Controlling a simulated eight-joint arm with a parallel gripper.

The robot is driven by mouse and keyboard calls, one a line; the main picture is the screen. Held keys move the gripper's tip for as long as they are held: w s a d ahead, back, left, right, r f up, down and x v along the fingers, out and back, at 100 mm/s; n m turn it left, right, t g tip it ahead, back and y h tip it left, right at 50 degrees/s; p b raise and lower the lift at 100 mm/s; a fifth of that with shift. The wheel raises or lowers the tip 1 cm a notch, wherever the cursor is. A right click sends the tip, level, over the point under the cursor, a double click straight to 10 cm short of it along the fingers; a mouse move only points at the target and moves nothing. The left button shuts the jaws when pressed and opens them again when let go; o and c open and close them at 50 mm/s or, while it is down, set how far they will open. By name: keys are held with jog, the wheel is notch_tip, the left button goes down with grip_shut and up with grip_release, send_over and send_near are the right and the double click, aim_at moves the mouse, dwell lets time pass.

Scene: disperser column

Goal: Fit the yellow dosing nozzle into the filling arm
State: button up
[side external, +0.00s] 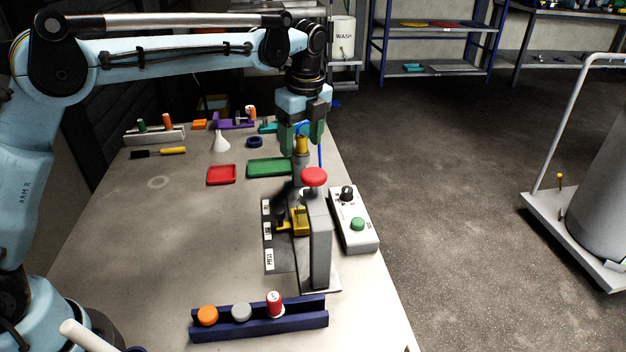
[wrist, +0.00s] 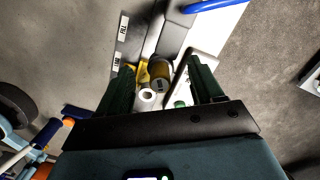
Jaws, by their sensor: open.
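The yellow nozzle (side external: 301,145) stands upright between my gripper's fingertips in the side view, at the top of a grey cylindrical part (side external: 300,168) on the column. It appears in or on that part; how deep it sits I cannot tell. The grey column (side external: 320,240) has a red knob (side external: 314,177) and a yellow bracket (side external: 299,222).
A control box (side external: 355,222) with a green button stands right of the column. A dark blue rack (side external: 258,320) with several caps lies in front. Red (side external: 221,175) and green (side external: 268,168) trays and a white funnel (side external: 220,142) are behind. The left of the table is mostly clear.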

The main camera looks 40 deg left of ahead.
jog(key=shift+o, duration=1)
jog(key=shift+r, duration=0.1)
jog(key=shift+r, duration=3.4)
jog(key=shift+s+a+r+n, duration=0.15)
jog(key=shift+s+r+n, duration=0.05)
jog(key=shift+s+n, duration=0.1)
jog(key=s+a+f+n+t, duration=0.2)
jog(key=s+f+n+t, duration=0.1)
jog(key=s+n, duration=0.7)
jog(key=s+a+f+n+t+h, duration=0.1)
jog(key=s+a+f+n+t, duration=0.1)
jog(key=s+n, duration=0.8)
notch_tip(320, 180, down, 3)
jog(key=shift+s+a+r+t, duration=0.15)
jog(key=shift+s+t, duration=0.4)
jog(key=shift+t, duration=0.35)
